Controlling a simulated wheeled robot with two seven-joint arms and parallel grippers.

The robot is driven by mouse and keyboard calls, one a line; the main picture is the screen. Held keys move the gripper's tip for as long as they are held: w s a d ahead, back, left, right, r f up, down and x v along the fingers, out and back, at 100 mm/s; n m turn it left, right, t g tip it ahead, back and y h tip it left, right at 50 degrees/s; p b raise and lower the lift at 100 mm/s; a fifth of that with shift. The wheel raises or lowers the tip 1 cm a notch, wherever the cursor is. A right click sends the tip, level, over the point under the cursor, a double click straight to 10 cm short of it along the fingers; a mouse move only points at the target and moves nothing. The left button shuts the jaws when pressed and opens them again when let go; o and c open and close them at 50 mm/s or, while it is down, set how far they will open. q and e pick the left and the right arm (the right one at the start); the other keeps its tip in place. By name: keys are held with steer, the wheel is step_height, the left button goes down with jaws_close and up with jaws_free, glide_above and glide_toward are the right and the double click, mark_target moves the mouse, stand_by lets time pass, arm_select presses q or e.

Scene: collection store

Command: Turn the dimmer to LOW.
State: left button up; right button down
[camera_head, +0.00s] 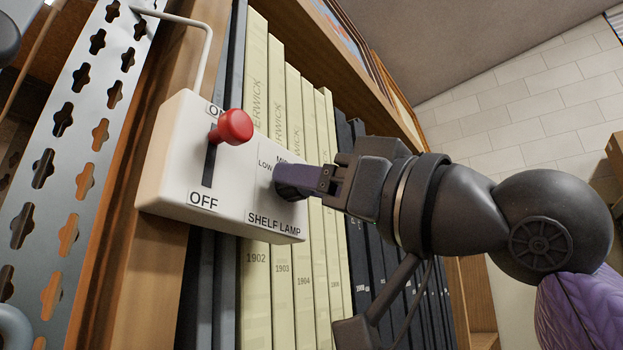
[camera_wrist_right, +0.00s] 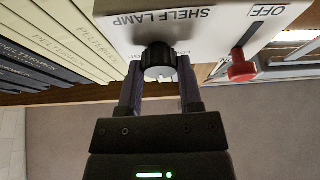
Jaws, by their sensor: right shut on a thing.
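The white control box (camera_head: 165,175) is fixed to the shelf's wooden upright and is labelled SHELF LAMP. The dimmer knob (camera_wrist_right: 158,62) is dark and ribbed with a grey face; the right wrist view shows it between my right gripper's fingers. The right gripper (camera_wrist_right: 160,85) is shut on it. In the head view the right gripper (camera_head: 282,182) reaches in from the right and its fingers hide the knob. The word LOW shows just above the fingers, with part of another label. I cannot tell where the knob points. My left gripper is not in view.
A red-knobbed lever (camera_head: 235,127) stands out from the same box, at the ON end of its slot, close to my right fingers. Cream volumes (camera_head: 257,285) and dark volumes (camera_head: 375,270) stand behind the box. A perforated metal post (camera_head: 75,150) is at left.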

steer(key=shift+w+d+r+n+g+y, duration=0.15)
steer(key=shift+n+g, duration=1)
steer(key=shift+n, duration=1.3)
steer(key=shift+s+a+f+n+g+y, duration=0.1)
steer(key=shift+n+g+y, duration=0.15)
steer(key=shift+n+g, duration=1.5)
steer(key=shift+w+d+r+n+g+y, duration=0.15)
steer(key=shift+n+g, duration=0.35)
steer(key=shift+n, duration=2.6)
steer(key=shift+a+f, duration=0.1)
steer(key=shift+c, duration=1.3)
jaws_free()
steer(key=shift+s, duration=0.1)
